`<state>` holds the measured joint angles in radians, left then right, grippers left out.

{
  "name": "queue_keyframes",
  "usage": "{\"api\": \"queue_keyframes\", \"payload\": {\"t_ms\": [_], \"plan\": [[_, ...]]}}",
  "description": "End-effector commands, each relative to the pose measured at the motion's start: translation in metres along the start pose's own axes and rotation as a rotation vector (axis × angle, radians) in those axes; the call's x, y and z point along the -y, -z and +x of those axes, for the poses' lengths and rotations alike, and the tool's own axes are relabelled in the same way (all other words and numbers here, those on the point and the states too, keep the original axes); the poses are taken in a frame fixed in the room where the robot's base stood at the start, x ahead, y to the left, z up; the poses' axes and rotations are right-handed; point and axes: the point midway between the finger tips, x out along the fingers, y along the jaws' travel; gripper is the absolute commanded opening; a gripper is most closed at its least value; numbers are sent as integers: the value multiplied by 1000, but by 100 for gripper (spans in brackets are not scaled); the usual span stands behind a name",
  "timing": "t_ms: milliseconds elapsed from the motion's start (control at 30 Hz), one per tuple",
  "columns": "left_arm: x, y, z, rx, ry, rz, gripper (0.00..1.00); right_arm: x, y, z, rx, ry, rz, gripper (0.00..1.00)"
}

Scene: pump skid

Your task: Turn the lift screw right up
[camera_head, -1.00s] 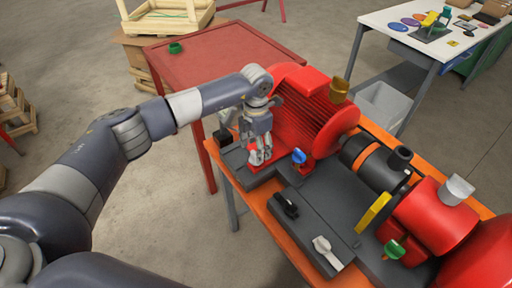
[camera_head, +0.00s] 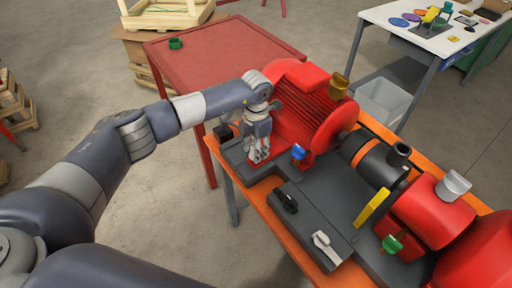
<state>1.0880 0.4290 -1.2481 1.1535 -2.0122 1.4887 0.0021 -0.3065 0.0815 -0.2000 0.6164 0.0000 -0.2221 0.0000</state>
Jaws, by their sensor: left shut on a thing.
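My left gripper (camera_head: 258,156) points down at the near left foot of the red motor (camera_head: 305,105) on the pump skid. Its fingers are shut on a small red part low at the motor's foot, which I take to be the lift screw. The fingers hide most of it, so its height and thread cannot be read. A blue knob (camera_head: 298,152) stands just right of the fingers, apart from them. My right gripper is not in view.
The grey skid base lies on an orange bench (camera_head: 291,240). It carries a black knob (camera_head: 288,200), a white lever (camera_head: 325,243), a yellow handle (camera_head: 372,210) and a green knob (camera_head: 392,243). A red table (camera_head: 225,60) stands behind my left arm.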

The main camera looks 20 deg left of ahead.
Motion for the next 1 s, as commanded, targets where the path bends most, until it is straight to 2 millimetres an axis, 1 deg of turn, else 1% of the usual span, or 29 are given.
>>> {"api": "queue_keyframes", "payload": {"t_ms": [167, 367, 700, 1000], "plan": [[-1, 0, 2, 0, -1, 43, 14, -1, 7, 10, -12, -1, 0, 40], [-1, 0, 5, 1, -3, 162, 14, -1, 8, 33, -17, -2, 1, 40], [-2, -1, 6, 2, -5, 473, 14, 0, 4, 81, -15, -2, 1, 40], [-2, 0, 5, 0, -4, 757, 14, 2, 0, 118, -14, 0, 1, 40]]}}
